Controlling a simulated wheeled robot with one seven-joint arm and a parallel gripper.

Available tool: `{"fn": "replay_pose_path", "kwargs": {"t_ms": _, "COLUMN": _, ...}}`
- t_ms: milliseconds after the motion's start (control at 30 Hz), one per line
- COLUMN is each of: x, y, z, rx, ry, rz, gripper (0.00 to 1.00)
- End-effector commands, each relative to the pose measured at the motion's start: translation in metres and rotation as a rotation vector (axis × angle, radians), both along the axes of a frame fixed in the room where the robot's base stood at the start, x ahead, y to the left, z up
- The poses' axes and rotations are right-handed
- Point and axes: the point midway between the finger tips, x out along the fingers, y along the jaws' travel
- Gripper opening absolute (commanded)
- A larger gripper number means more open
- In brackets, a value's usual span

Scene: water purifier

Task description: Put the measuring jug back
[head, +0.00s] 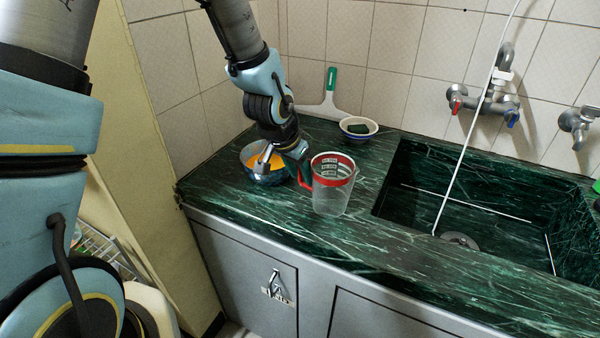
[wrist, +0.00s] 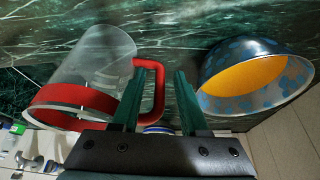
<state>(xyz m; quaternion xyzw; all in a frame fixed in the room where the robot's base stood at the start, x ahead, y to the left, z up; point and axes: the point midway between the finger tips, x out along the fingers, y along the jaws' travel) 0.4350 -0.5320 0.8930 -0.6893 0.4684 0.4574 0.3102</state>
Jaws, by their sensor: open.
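The measuring jug (head: 332,190) is clear plastic with a red rim and red handle, upright on the green marble counter left of the sink. It fills the left of the wrist view (wrist: 95,62). My gripper (head: 283,158) is open at the jug's handle side, between the jug and a blue bowl. In the wrist view, my gripper's (wrist: 161,74) two dark green fingers are apart. The red handle (wrist: 159,92) shows between them, close to the left finger. I cannot tell whether it touches. No grip on the jug shows.
A small bowl (head: 358,136) with a dark green item and a green-handled white tool (head: 331,82) are behind. The sink (head: 470,205), with taps (head: 484,105) and a white hose, lies right.

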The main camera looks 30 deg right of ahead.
Motion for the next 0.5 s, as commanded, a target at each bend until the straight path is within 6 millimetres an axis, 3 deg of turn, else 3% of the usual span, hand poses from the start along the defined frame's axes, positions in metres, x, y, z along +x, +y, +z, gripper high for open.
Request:
{"fn": "replay_pose_path", "kwargs": {"t_ms": 233, "x": -0.001, "y": 0.005, "z": 0.017, "rx": -0.003, "ry": -0.001, "rz": 0.002, "gripper": 0.44}}
{"fn": "replay_pose_path", "kwargs": {"t_ms": 500, "x": -0.008, "y": 0.026, "z": 0.069, "rx": -0.004, "ry": -0.004, "rz": 0.005, "gripper": 0.44}}
